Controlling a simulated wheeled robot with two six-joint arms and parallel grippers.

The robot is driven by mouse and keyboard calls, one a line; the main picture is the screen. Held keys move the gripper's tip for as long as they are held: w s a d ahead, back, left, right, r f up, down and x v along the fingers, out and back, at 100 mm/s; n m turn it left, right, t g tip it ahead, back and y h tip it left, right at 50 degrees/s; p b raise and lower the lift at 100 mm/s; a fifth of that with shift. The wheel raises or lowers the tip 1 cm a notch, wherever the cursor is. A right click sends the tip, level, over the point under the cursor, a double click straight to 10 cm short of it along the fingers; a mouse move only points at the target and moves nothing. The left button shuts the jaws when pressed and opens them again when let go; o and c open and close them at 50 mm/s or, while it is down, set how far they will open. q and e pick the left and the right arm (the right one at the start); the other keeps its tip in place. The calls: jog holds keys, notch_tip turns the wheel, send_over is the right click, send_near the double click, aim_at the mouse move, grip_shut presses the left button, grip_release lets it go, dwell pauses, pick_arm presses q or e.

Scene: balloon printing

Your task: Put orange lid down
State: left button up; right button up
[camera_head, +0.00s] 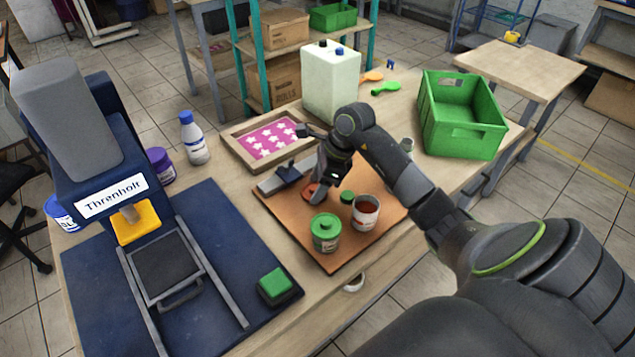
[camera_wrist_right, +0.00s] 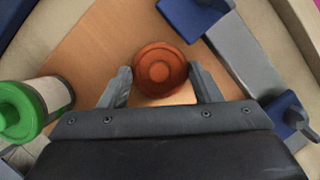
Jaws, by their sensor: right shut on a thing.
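The orange lid (camera_wrist_right: 160,68) is a round disc with a raised centre knob. It sits between the two fingers of my right gripper (camera_wrist_right: 163,84), which is shut on it. In the head view the lid (camera_head: 309,191) shows partly beside my right gripper (camera_head: 316,193), low over the brown board (camera_head: 328,256). I cannot tell whether the lid touches the board. An open jar (camera_head: 364,213) with orange-red contents stands on the board, to the right of the gripper. My left gripper is not in view.
A green-lidded jar (camera_head: 326,234) stands on the board's front part. A grey and blue squeegee (camera_head: 287,174) lies at the board's back left. A pink star-patterned screen frame (camera_head: 232,144) lies behind. The navy press (camera_head: 72,185) stands left, the green crate (camera_head: 461,143) back right.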

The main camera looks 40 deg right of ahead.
jog(key=o, duration=1)
jog(key=shift+f, duration=0.1)
jog(key=shift+c, duration=0.2)
jog(key=shift+d+r, duration=0.1)
jog(key=shift+r, duration=0.3)
jog(key=v, duration=1.1)
jog(key=shift+r, duration=0.2)
jog(key=shift+s+d, duration=0.1)
jog(key=shift+s, duration=0.1)
